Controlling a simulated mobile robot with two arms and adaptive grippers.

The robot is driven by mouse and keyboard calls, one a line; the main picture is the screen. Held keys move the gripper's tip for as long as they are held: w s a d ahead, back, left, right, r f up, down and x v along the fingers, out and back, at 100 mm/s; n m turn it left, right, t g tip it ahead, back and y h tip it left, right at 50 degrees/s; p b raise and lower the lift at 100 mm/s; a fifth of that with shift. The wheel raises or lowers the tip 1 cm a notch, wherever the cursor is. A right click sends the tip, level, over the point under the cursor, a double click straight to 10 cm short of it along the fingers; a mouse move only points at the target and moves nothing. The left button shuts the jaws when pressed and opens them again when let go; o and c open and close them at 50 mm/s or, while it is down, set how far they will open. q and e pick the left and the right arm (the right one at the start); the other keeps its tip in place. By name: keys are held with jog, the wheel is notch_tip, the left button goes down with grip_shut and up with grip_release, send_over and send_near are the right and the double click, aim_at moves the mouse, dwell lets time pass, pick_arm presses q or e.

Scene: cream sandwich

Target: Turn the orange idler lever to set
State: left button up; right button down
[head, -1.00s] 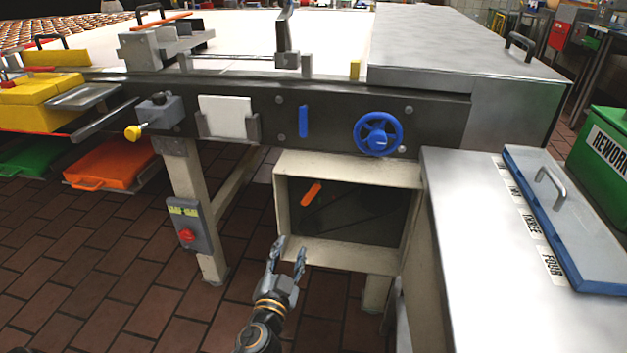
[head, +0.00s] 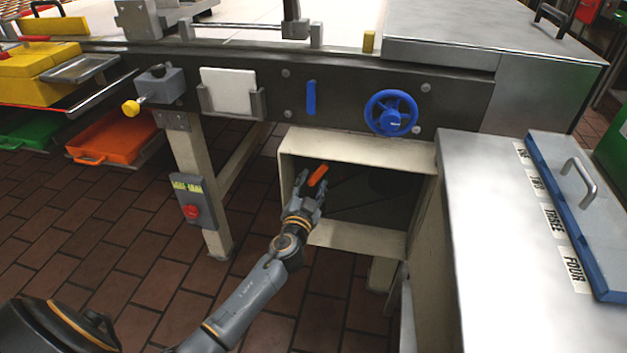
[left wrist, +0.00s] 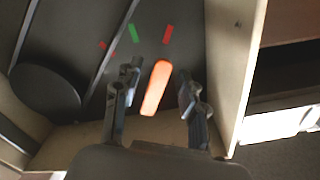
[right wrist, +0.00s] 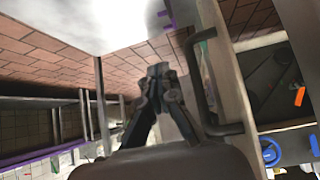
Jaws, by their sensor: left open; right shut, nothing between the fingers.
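The orange idler lever (head: 318,176) is inside the open cream box under the machine's dark front rail. My left gripper (head: 307,184) reaches into the box at the lever. In the left wrist view the lever (left wrist: 155,88) lies between the two open fingers (left wrist: 158,92), tilted slightly, with no clear contact. A green mark (left wrist: 133,33) and red marks (left wrist: 168,34) show on the dark panel beyond it. My right gripper (right wrist: 157,85) is shut and empty in the right wrist view, beside a metal handle; it is not seen in the head view.
The cream box's walls (head: 360,238) surround the left gripper closely. A blue handwheel (head: 391,113) and blue lever (head: 311,97) are on the rail above. A steel counter (head: 480,220) with a blue-edged lid (head: 580,210) stands at right. Brick floor is open at left.

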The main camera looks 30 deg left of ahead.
pick_arm(q)
jog(key=shift+x, duration=0.9)
pick_arm(e)
jog(key=shift+w+a+r, duration=0.15)
jog(key=shift+w+r, duration=0.15)
jog(key=shift+w, duration=0.1)
pick_arm(q)
jog(key=shift+c, duration=0.6)
grip_shut()
pick_arm(e)
jog(key=shift+t, duration=0.3)
